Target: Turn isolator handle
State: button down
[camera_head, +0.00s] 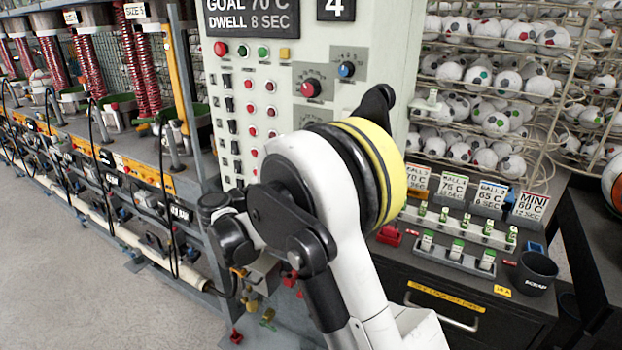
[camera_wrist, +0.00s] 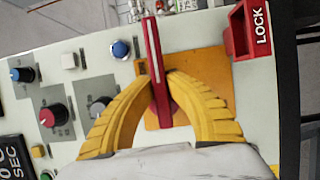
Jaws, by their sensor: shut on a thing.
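The isolator handle (camera_wrist: 152,38) is a long red bar with a white stripe, mounted on an orange plate (camera_wrist: 205,62) on the panel. In the wrist view it runs nearly straight up the picture, with a slight tilt. My gripper (camera_wrist: 158,80) has its two yellow ribbed fingers shut on the handle, one tip on each side of it. The handle's far end sticks out past the fingertips. In the head view my arm covers the handle and the gripper.
A red LOCK bracket (camera_wrist: 240,32) sits right of the plate. Blue (camera_wrist: 121,49), red (camera_wrist: 50,116) and grey knobs are to its left. In the head view the control panel (camera_head: 330,20) stands behind my arm, with a dark cabinet (camera_head: 480,310) and ball racks (camera_head: 500,70) at right.

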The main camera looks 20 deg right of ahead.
jog(key=shift+w+r, duration=0.15)
jog(key=shift+r, duration=0.05)
jog(key=c, duration=1.4)
grip_release()
jog(key=shift+d+f, duration=0.1)
jog(key=shift+f, duration=0.05)
jog(key=v, duration=1.2)
jog(key=s+d+f+y, duration=0.2)
jog(key=s+d+y, duration=0.7)
jog(key=s, duration=0.3)
jog(key=s+a+f+m+t+y, duration=0.1)
jog(key=s+a+f+y, duration=0.1)
jog(key=s+y, duration=0.1)
jog(key=s+a+f+m+t+y, duration=0.1)
jog(key=s+a+y, duration=0.1)
jog(key=s, duration=0.4)
jog(key=s+a+f+t+y, duration=0.1)
jog(key=s+a+f+y, duration=0.1)
jog(key=s+a+y, duration=0.1)
jog(key=shift+s+a+f+m+y, duration=0.2)
jog(key=shift+s+a, duration=0.1)
jog(key=shift+s, duration=0.3)
jog(key=shift+s+a+f+m+y, duration=0.1)
jog(key=shift+s+a+m, duration=0.1)
jog(key=shift+s+a, duration=0.3)
